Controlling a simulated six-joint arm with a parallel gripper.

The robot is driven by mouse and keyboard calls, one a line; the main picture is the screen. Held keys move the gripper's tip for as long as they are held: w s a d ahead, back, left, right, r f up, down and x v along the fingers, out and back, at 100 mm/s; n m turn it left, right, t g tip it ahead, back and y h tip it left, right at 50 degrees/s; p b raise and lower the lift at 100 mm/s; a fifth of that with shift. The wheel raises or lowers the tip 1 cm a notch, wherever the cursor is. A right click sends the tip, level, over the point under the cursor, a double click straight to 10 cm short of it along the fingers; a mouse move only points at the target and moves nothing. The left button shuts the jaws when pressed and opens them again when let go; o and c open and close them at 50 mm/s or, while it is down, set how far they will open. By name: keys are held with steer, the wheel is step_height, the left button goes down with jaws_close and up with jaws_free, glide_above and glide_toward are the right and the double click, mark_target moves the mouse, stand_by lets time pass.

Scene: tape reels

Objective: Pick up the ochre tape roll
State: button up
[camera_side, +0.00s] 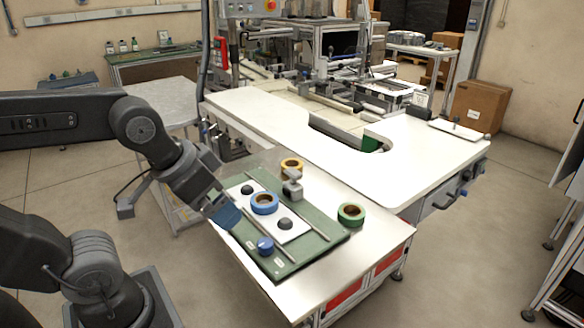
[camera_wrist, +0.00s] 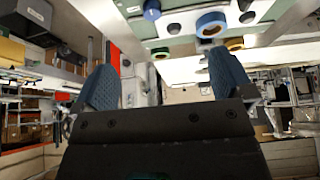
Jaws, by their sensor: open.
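The ochre tape roll (camera_side: 292,161) lies flat at the back of the work table, just behind a grey block, in the side view. Its edge also shows near the top of the wrist view (camera_wrist: 234,44). My gripper (camera_side: 225,214) is at the left edge of the green board, well to the left and front of the ochre roll. In the wrist view my gripper (camera_wrist: 165,72) has its two blue fingers wide apart with nothing between them. The blue tape roll (camera_side: 264,208) lies between my gripper and the ochre roll.
The grey block (camera_side: 293,188) stands right in front of the ochre roll. The green board (camera_side: 325,240) carries rails, black knobs (camera_side: 285,223) and a blue knob (camera_side: 265,244). A green tape roll (camera_side: 351,220) lies at the right. The table (camera_side: 385,233) is bare at its right end.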

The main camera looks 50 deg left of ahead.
steer(key=w+a+r+n+y, duration=0.1)
steer(key=w+a+r, duration=0.1)
steer(key=w, duration=0.3)
steer(key=w+a+r+n, duration=0.1)
steer(key=w+a, duration=0.2)
steer(key=w, duration=0.3)
steer(key=n+g+y, duration=0.1)
steer(key=n+g, duration=0.1)
steer(key=n, duration=0.2)
glide_above(292, 162)
steer(key=s+d, duration=0.3)
steer(key=s, duration=0.1)
step_height(292, 162, down, 12)
steer(key=shift+w, duration=0.1)
steer(key=shift+x, duration=3.15)
steer(key=shift+w+a+r, duration=0.1)
steer(key=shift+w, duration=0.1)
steer(key=shift+c, duration=0.5)
steer(key=c, duration=0.9)
